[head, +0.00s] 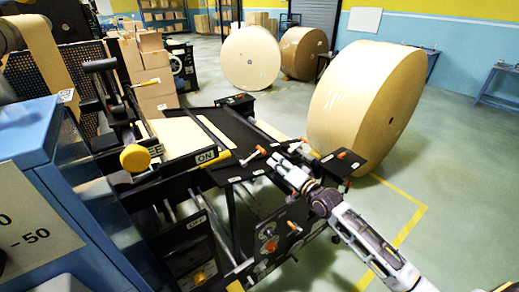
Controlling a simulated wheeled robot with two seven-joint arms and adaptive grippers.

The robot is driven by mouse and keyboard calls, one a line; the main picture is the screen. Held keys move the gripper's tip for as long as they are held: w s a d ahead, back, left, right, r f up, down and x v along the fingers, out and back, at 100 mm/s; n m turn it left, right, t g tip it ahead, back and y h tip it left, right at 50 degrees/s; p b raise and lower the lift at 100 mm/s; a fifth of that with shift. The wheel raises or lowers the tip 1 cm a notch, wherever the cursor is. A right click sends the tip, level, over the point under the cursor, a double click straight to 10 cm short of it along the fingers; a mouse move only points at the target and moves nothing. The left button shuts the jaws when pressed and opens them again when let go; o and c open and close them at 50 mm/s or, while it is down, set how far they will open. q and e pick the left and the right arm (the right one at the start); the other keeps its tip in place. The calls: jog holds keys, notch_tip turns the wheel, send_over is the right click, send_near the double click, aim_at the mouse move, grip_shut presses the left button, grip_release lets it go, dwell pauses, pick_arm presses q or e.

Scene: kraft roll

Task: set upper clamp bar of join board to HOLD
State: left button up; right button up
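The join board (232,126) is a dark flat board in the middle of the head view, with pale strips across it. A lever with an orange end (252,155) stands at its near right edge, and I take it to belong to a clamp bar. I cannot tell which bar is the upper one or read a HOLD mark. My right gripper (279,166) reaches in from the lower right, with its fingertips close to this edge and the orange-ended lever. Contact and finger opening are too small to tell. My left gripper is not in view.
A yellow knob (135,158) and an ON label (206,157) sit left of the board. A blue cabinet (60,200) fills the lower left. A large kraft roll (355,105) stands behind my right arm. The floor at right is open.

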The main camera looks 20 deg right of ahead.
aim_at(262, 150)
jog(key=shift+p+x, duration=0.6)
jog(key=shift+x, duration=5.4)
